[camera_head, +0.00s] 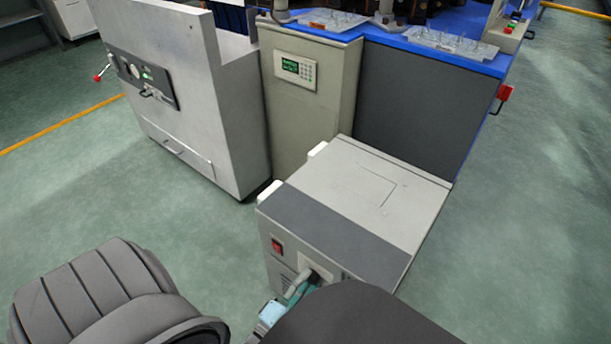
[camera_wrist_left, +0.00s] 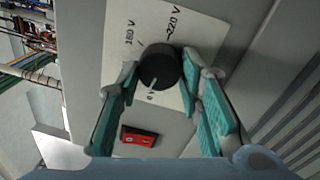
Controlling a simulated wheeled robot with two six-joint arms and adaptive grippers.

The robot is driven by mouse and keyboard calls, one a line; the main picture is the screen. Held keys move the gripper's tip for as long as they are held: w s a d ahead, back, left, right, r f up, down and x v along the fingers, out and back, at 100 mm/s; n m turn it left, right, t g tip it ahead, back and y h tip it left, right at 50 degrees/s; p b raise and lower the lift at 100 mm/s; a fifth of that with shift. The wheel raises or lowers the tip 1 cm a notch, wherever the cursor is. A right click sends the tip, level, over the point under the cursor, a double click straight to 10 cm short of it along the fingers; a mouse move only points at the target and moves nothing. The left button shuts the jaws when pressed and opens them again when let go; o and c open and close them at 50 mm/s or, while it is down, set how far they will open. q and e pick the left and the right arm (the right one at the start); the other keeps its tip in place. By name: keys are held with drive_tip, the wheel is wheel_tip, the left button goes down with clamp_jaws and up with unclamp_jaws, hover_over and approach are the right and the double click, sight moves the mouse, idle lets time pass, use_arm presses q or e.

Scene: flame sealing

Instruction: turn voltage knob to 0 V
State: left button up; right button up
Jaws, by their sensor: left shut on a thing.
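The black round voltage knob (camera_wrist_left: 159,66) sits on a pale label plate (camera_wrist_left: 122,48) in the left wrist view. The plate reads "160 V" and "220 V" above the knob, with a small mark below it that looks like a 0. The knob's white pointer line points down toward that mark. My left gripper (camera_wrist_left: 160,75) has its teal-padded fingers on both sides of the knob, shut on it. In the head view the left gripper (camera_head: 303,284) is at the front of the grey box (camera_head: 350,185), and the knob is hidden. My right gripper is not in view.
A red rocker switch (camera_wrist_left: 139,137) is below the knob; it also shows in the head view (camera_head: 277,246). A cabinet with a keypad (camera_head: 297,69) and a blue-edged bench (camera_head: 430,45) stand behind the box. Green floor is clear to the right.

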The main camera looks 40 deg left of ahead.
sight(314, 253)
use_arm(q)
drive_tip(key=shift+d+f+n, duration=0.1)
drive_tip(key=shift+n, duration=1)
drive_tip(key=o, duration=1.2)
drive_tip(key=shift+c, duration=0.2)
drive_tip(key=o, duration=0.5)
wheel_tip(314, 253, up, 10)
drive_tip(key=shift+s+f, duration=0.1)
drive_tip(key=shift+r, duration=0.35)
drive_tip(key=c, duration=0.5)
drive_tip(key=shift+f, duration=0.15)
